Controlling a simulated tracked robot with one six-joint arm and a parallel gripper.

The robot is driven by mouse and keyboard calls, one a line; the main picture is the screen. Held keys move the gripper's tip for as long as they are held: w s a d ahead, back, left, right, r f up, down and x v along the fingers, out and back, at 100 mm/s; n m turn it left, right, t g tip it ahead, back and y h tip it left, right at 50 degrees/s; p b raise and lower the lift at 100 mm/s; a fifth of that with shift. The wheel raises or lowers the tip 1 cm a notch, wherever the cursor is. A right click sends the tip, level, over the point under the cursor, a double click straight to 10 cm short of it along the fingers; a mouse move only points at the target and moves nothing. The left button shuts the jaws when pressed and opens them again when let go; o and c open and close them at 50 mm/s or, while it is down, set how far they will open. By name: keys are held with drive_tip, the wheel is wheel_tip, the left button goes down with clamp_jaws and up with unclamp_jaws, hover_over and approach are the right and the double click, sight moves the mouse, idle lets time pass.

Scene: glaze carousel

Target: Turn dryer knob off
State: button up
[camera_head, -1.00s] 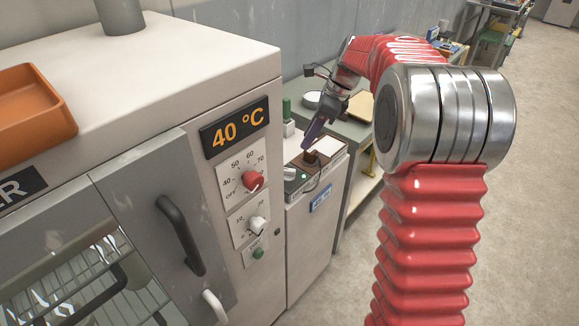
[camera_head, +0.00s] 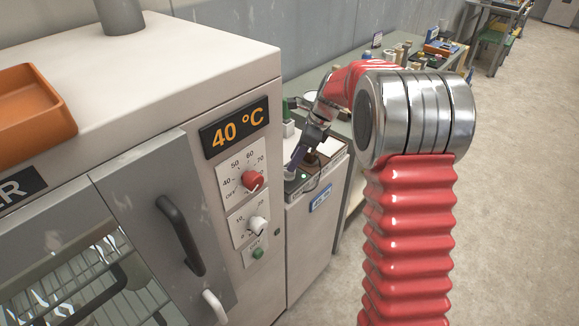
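The dryer (camera_head: 150,70) is a large pale cabinet at the left, and its display (camera_head: 235,128) reads 40 °C. Its red knob (camera_head: 252,180) sits on a white dial plate marked OFF, 40, 50, 60 and 70. Where the knob's pointer stands is too small to tell. A white knob (camera_head: 257,225) on a second scale is below it. My gripper (camera_head: 296,161) points downward, right of the red knob and apart from it in the picture, over the small cabinet beside the dryer. Whether its fingers are open is too small to tell.
The small cabinet (camera_head: 308,240) with a control top stands against the dryer's right side. A green button (camera_head: 258,253) and a dark door handle (camera_head: 180,235) are on the dryer front. A cluttered bench (camera_head: 400,62) runs behind. The floor at the right is clear.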

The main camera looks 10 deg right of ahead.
sight(289, 173)
drive_tip(key=shift+x, duration=1.95)
